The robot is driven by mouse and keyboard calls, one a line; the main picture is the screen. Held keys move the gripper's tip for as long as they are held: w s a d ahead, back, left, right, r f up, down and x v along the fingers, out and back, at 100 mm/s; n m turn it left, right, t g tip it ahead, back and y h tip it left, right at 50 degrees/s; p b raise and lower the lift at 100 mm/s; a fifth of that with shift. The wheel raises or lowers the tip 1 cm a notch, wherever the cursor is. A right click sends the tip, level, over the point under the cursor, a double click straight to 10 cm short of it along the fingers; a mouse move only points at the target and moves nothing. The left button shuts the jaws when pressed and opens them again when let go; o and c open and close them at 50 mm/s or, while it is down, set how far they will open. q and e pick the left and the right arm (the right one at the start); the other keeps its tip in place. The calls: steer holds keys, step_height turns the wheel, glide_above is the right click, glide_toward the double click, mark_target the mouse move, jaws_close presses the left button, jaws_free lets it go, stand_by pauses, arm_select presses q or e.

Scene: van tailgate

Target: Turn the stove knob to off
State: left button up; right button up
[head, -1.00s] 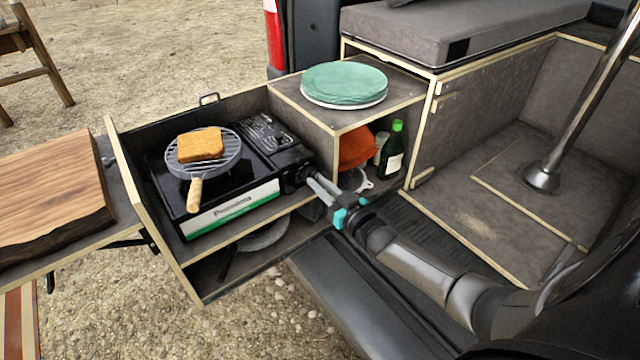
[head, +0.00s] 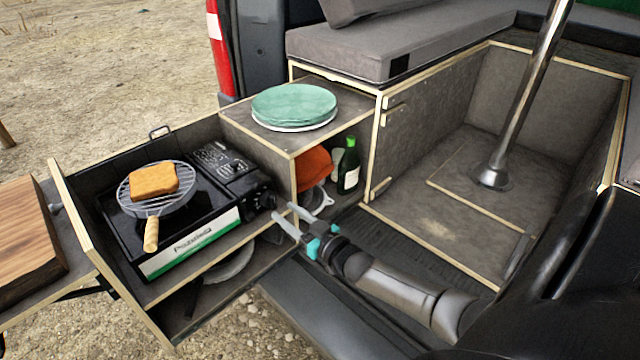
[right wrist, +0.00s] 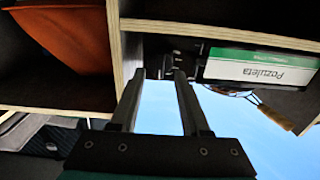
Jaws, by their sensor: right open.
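The black portable gas stove (head: 190,222) stands in the pulled-out drawer, with a green and white label on its front. Its dark knob (head: 264,200) is at the right end of the front; its setting is too small to read. My right gripper (head: 283,211) is open and empty, just in front of the knob and apart from it as far as I can tell. In the right wrist view the stove label (right wrist: 262,68) appears upside down, and the fingers (right wrist: 160,74) point toward the dark knob area. My left gripper is out of view.
Toast (head: 154,181) lies on a round grill rack (head: 180,200) on the stove. Right of the stove, a wooden cubby (head: 290,150) carries green plates (head: 293,104) and holds an orange cloth (head: 313,168) and a green bottle (head: 349,168). A cutting board (head: 25,232) is at left.

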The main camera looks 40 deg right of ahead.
steer(key=s+d+p, duration=0.1)
steer(key=s+p, duration=0.1)
steer(key=s, duration=1)
steer(key=s+a+f+g+h, duration=0.1)
steer(key=s+a+f+g, duration=0.2)
steer(key=f, duration=0.5)
steer(key=s+f+g, duration=0.3)
steer(key=s+f, duration=0.3)
steer(key=f, duration=0.2)
steer(key=s+a+f+g+h, duration=0.1)
steer(key=s+a+f+g, duration=0.2)
steer(key=f, duration=0.5)
steer(key=s+a+f+g, duration=0.2)
steer(key=s+f, duration=0.1)
steer(key=s, duration=0.4)
steer(key=s+a+f+n+g, duration=0.1)
steer(key=s+a+f+g, duration=0.2)
steer(key=s, duration=0.4)
steer(key=s+a+f+g, duration=0.3)
steer(key=s+f, duration=0.1)
steer(key=s, duration=0.2)
steer(key=shift+s+a+f+n+y, duration=0.15)
steer(key=shift+s+n+y, duration=0.25)
